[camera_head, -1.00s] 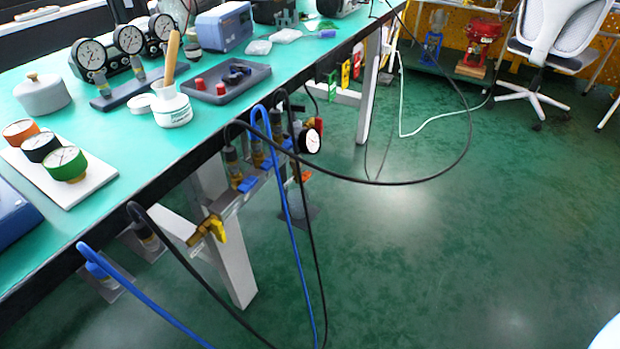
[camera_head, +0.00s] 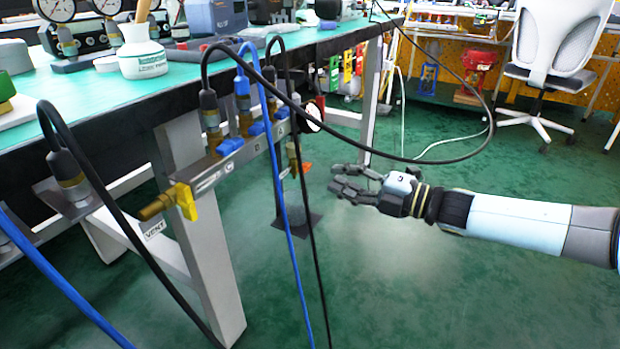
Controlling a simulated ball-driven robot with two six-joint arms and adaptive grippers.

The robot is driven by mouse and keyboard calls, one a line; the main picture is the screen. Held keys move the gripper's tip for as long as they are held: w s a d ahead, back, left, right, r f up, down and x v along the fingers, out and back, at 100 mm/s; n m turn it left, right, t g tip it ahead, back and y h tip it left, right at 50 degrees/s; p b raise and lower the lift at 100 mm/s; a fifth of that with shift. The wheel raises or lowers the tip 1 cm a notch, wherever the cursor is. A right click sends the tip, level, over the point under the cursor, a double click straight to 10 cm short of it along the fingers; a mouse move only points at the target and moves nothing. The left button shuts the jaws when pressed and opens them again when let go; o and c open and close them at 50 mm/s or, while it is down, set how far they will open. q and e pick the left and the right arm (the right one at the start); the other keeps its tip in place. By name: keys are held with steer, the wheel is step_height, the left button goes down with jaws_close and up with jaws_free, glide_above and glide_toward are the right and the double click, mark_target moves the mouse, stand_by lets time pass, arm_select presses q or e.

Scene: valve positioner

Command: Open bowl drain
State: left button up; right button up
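A grey manifold bar (camera_head: 213,172) is mounted along the bench's front edge, with black and blue hoses plugged into its top and blue handles (camera_head: 230,146) on it. A yellow valve handle (camera_head: 186,201) sits on the brass fitting at its near end, by a "VENT" label. Past its far end is a small brass and orange fitting (camera_head: 303,168). A greyish bowl-like part (camera_head: 296,214) stands below it on a dark square plate (camera_head: 285,230). I cannot tell which part is the drain. My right gripper (camera_head: 335,179) is open and empty, right of the orange fitting and apart from it. My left gripper is out of view.
The green bench top (camera_head: 100,88) carries gauges and a white jar (camera_head: 140,58). A black hose (camera_head: 400,158) loops out above my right gripper. Blue and black hoses hang in front of the manifold. The floor (camera_head: 400,290) below my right arm is clear.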

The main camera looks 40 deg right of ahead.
mark_target(308, 169)
steer(key=x, duration=0.2)
steer(key=b+x, duration=0.1)
steer(key=x, duration=0.1)
steer(key=b+x, duration=0.1)
steer(key=x, duration=0.1)
steer(key=shift+w+f, duration=0.15)
steer(key=shift+f, duration=0.1)
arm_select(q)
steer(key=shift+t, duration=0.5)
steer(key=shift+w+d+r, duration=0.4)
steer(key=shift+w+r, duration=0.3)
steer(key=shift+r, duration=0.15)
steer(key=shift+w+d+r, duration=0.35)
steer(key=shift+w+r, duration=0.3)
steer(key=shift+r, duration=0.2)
arm_select(e)
steer(key=shift+w+a+r, duration=0.15)
steer(key=shift+w+a, duration=0.1)
steer(key=shift+w, duration=0.3)
jaws_close()
